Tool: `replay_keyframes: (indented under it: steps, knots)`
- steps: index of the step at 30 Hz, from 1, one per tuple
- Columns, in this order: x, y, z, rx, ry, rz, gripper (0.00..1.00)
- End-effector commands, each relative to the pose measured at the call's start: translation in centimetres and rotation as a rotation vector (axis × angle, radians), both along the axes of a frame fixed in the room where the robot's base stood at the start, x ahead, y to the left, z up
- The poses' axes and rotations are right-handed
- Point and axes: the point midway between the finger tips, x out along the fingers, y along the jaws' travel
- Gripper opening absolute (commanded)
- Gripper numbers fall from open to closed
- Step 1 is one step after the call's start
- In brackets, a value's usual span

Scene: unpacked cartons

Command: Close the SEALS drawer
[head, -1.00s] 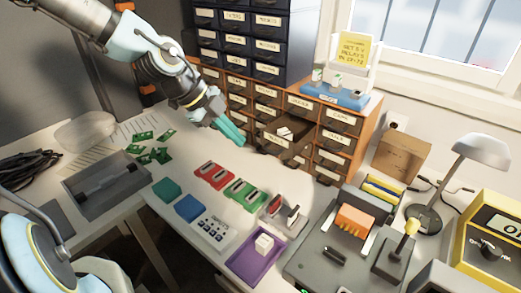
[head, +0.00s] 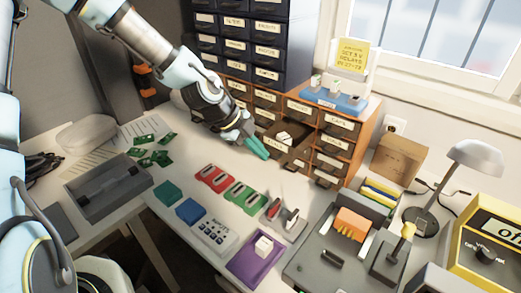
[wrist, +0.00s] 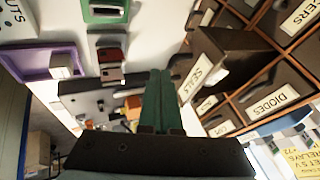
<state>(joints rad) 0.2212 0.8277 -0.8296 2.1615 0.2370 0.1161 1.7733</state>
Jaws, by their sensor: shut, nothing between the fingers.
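The SEALS drawer (wrist: 202,77) stands pulled out of the brown cabinet in the wrist view, its label facing my fingers. In the head view the open drawer (head: 284,150) juts from the cabinet front with small white items inside. My gripper (head: 257,148) has its green fingers shut and empty, just left of the drawer's front. In the wrist view the shut fingers (wrist: 157,98) point past the left side of the label. I cannot tell whether they touch the drawer front.
The brown cabinet (head: 334,145) holds other labelled drawers, with a blue tray (head: 330,98) on top. Red and green holders (head: 214,178), a purple tray (head: 248,270) and a grey fixture (head: 318,262) stand on the table in front. A cardboard box (head: 399,158) is to the right.

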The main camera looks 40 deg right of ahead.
Motion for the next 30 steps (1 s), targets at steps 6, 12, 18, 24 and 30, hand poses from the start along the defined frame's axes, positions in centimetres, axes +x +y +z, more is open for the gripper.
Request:
replay_keyframes:
  steps: [6,12,18,24,30]
  knots:
    - [0.0,-0.1,0.0,0.0,0.0,0.0,0.0]
    - [0.9,-3.7,-0.3,-0.004,-0.001,-0.002,0.0]
    - [2.3,-8.9,-0.3,-0.004,-0.001,-0.001,0.0]
    - [3.1,-11.5,-0.1,0.0,0.0,0.002,0.0]
    - [3.2,-11.8,-0.1,0.002,0.0,0.002,0.0]
